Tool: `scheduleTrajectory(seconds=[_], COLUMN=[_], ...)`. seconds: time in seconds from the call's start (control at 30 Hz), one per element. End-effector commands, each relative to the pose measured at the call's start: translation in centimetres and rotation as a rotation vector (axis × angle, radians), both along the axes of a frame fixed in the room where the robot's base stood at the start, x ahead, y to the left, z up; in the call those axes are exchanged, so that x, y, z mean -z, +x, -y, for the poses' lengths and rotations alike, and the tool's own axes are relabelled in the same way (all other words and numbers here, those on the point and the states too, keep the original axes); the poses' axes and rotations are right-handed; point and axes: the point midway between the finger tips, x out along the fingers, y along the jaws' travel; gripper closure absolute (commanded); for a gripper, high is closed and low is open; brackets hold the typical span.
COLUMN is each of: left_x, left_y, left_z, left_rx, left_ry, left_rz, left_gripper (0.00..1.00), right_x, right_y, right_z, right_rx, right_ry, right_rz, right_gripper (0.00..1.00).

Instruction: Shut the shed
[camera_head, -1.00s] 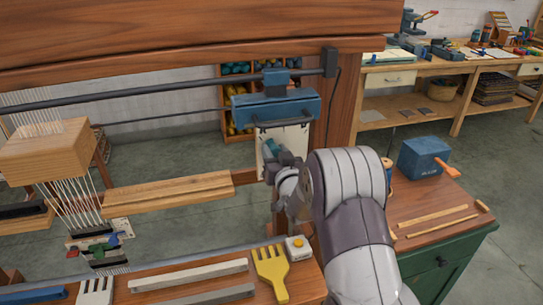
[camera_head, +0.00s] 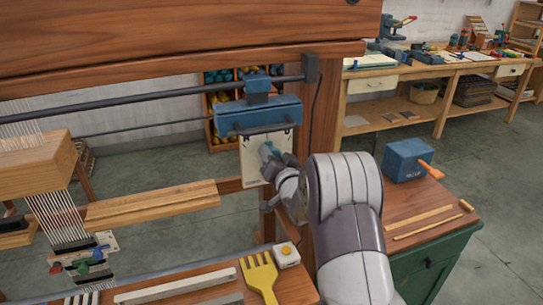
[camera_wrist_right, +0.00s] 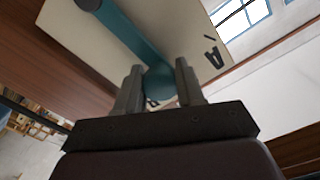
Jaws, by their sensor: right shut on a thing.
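A blue housing (camera_head: 258,115) sits on the loom's dark rail, with a pale lettered plate (camera_head: 250,170) below it. A teal lever (camera_head: 266,150) lies across the plate. My right gripper (camera_head: 272,168) is at the lever's end, partly hidden by its own wrist. In the right wrist view the two fingers stand either side of the lever's round teal knob (camera_wrist_right: 159,82), shut on it. The plate (camera_wrist_right: 195,20) shows a letter A and part of another letter. The white warp threads (camera_head: 55,215) run through a wooden block (camera_head: 38,165) at left. My left gripper is out of view.
A wooden post (camera_head: 323,110) stands just right of the plate. A yellow comb (camera_head: 260,275) and a small white box with a yellow button (camera_head: 286,255) lie on the front board. A blue box (camera_head: 408,160) stands on the green cabinet at right.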

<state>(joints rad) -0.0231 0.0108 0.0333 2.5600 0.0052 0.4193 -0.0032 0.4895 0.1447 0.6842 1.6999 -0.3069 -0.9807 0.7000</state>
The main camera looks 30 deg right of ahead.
Motion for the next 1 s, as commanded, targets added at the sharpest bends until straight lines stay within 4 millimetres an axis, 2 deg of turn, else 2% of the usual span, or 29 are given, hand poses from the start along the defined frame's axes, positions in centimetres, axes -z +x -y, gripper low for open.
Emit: scheduleTrajectory(seconds=[0.17,0.2,0.27,0.57,0.67,0.77,1.0], left_x=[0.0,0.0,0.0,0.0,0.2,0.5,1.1], left_y=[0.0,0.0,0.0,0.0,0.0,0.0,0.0], left_z=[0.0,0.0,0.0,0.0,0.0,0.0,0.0], left_rx=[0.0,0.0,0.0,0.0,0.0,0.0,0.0], left_ry=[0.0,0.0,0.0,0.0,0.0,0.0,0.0], left_rz=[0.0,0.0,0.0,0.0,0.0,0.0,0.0], left_gripper=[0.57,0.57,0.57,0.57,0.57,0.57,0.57], right_x=[0.0,0.0,0.0,0.0,0.1,0.1,0.1], right_y=[0.0,0.0,0.0,-0.1,-0.9,-2.7,-8.9], right_z=[0.0,0.0,0.0,0.0,-0.2,-0.6,-2.0], right_rx=[-0.001,-0.001,-0.001,0.0,0.0,0.002,0.003], right_ry=[-0.001,-0.001,-0.001,-0.002,-0.002,-0.002,-0.002], right_rz=[-0.001,-0.001,-0.001,0.0,-0.002,-0.001,-0.001], right_gripper=[1.0,0.56,0.37,0.37,0.37,0.37,0.37])
